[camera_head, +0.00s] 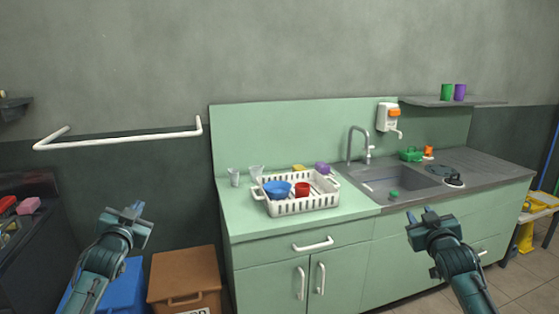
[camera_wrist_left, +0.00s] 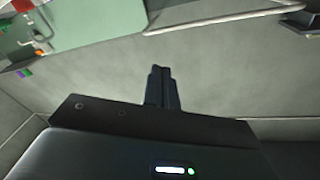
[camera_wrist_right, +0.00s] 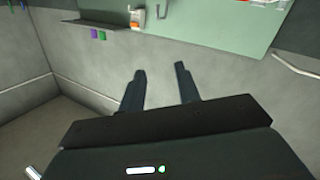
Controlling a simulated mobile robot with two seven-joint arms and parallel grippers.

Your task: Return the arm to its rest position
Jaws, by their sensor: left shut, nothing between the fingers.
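My right gripper (camera_head: 425,217) is raised at the right, in front of the sink cabinet. Its fingers stand apart with nothing between them in the right wrist view (camera_wrist_right: 160,85). Both forearms come up from the bottom of the head view, and neither gripper touches anything.
A white dish rack (camera_head: 300,207) with a blue bowl (camera_head: 277,189) and a red cup (camera_head: 302,189) stands on the green counter (camera_head: 240,225). The sink (camera_head: 395,186) is to its right. A brown box (camera_head: 185,277) and a blue bin (camera_head: 125,290) stand on the floor.

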